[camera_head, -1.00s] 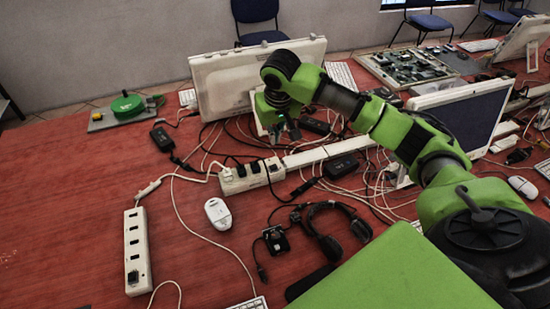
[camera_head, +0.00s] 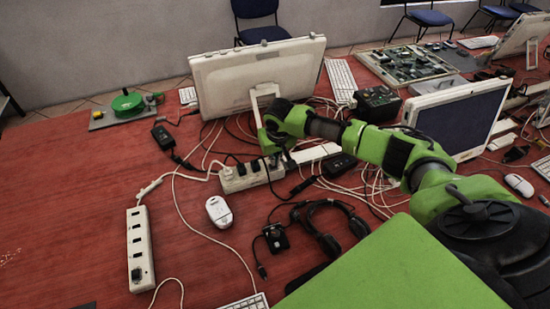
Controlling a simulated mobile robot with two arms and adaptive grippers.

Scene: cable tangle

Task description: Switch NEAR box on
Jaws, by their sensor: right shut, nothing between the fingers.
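A white power strip with black plugs in it (camera_head: 234,184) lies mid-table in the head view. My right gripper (camera_head: 284,160) is shut and empty, pointing down at this strip's right end. I cannot tell whether it touches the strip. A second white strip (camera_head: 132,228) lies nearer on the left, with a dark rocker or plug at its lower end. No NEAR label is readable, so I cannot tell which box is meant. The switch positions are too small to read. My left gripper is not in view.
A monitor (camera_head: 240,85) stands just behind the gripper, and cables tangle around it. A black box (camera_head: 376,105) and black adapter (camera_head: 339,166) lie to its right. A white mouse (camera_head: 219,212) and headphones (camera_head: 325,222) lie in front. The red table (camera_head: 60,215) is clear at left.

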